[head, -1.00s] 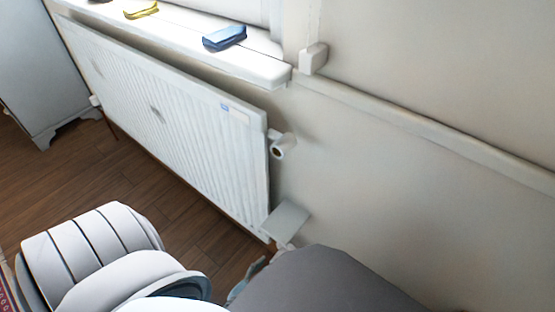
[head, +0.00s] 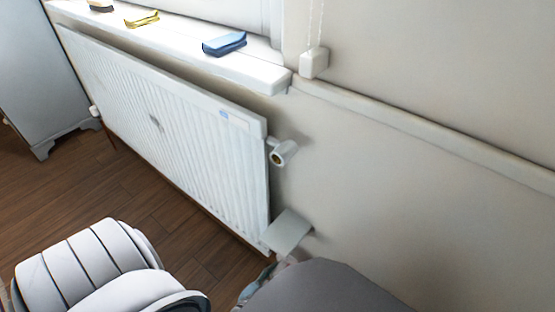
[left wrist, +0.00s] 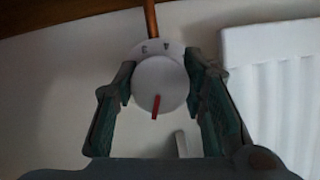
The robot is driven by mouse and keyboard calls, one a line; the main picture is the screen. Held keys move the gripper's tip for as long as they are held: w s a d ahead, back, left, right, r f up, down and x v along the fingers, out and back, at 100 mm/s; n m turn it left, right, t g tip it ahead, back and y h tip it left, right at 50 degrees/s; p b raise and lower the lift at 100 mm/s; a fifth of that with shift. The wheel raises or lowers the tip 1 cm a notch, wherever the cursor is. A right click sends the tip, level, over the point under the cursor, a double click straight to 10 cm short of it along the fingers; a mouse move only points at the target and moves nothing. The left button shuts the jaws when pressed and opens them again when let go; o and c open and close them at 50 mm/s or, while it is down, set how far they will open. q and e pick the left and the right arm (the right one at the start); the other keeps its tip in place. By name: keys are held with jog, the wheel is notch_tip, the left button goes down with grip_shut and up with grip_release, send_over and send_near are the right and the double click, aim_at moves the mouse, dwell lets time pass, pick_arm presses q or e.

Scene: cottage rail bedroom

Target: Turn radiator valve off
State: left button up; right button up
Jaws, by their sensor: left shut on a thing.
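The white radiator (head: 170,130) hangs under the windowsill in the head view. In the left wrist view the round white valve knob (left wrist: 160,84) shows a red pointer mark and the digits 3 and 4 on its collar. My left gripper (left wrist: 160,72) has a finger on each side of the knob and is shut on it. A copper-coloured pipe (left wrist: 151,20) runs from the collar to the picture's top. In the head view the left gripper (head: 262,284) shows only in part, by the radiator's lower right corner, and my arm hides the knob. My right gripper is not in view.
A pale flat plate (head: 288,231) juts out just above the left gripper. A white fitting (head: 284,152) sticks out at the radiator's upper right. A blue item (head: 224,44) and a yellow item (head: 142,18) lie on the windowsill (head: 250,72). Wooden floor (head: 130,180) lies open at left.

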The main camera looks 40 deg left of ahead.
pick_arm(q)
jog(key=n+h, duration=0.2)
jog(key=shift+n, duration=0.4)
jog(key=o, duration=1.2)
jog(key=shift+c, duration=0.2)
jog(key=shift+s, duration=0.2)
jog(key=v, duration=1.1)
jog(key=shift+s+r, duration=0.2)
jog(key=shift+s, duration=0.1)
